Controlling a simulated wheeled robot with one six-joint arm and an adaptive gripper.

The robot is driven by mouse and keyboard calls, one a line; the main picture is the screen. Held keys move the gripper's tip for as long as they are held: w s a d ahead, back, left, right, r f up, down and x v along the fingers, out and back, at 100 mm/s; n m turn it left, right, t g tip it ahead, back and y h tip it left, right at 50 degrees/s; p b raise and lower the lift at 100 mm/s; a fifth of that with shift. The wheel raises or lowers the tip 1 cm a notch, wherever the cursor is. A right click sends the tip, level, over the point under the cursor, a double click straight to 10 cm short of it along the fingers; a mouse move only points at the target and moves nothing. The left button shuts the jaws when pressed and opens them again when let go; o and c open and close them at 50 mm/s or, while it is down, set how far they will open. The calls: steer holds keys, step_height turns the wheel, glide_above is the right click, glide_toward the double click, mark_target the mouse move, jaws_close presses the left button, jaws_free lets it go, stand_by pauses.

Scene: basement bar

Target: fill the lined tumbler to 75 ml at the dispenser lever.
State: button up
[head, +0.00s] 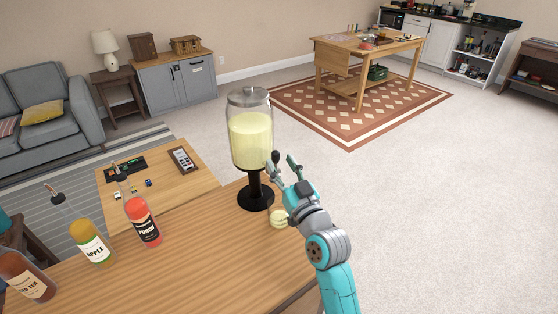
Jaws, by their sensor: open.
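A glass drink dispenser (250,148) with a metal lid and black pedestal stands near the far edge of the wooden counter, holding pale yellow liquid. The dark knob at its front right looks like the lever (275,155). My gripper (281,163) is open, its fingers pointing up at the dispenser around or beside this knob; I cannot tell whether they touch it. The small tumbler (279,219) stands on the counter right of the pedestal, below my gripper. It shows pale yellow inside. Its lines and exact level are too small to read, and my gripper partly hides it.
A red bottle (143,222), an apple bottle (91,242) and a brown tea bottle (27,276) stand on the counter (205,270) to the left. The counter's right edge is close to the tumbler. Beyond are a low table (195,183) and open carpet.

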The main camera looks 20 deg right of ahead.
steer(key=v, duration=1)
steer(key=shift+w, duration=0.1)
steer(key=s+f+m+g+h, duration=0.2)
steer(key=s+f+g+h, duration=0.1)
steer(key=s+f, duration=1.3)
steer(key=s+a+n+g, duration=0.1)
steer(key=s+g, duration=0.1)
steer(key=s, duration=2.3)
steer(key=shift+a+r+g+y, duration=0.2)
steer(key=shift+a+g+y, duration=0.1)
steer(key=shift+g+y, duration=0.1)
steer(key=shift+w, duration=0.1)
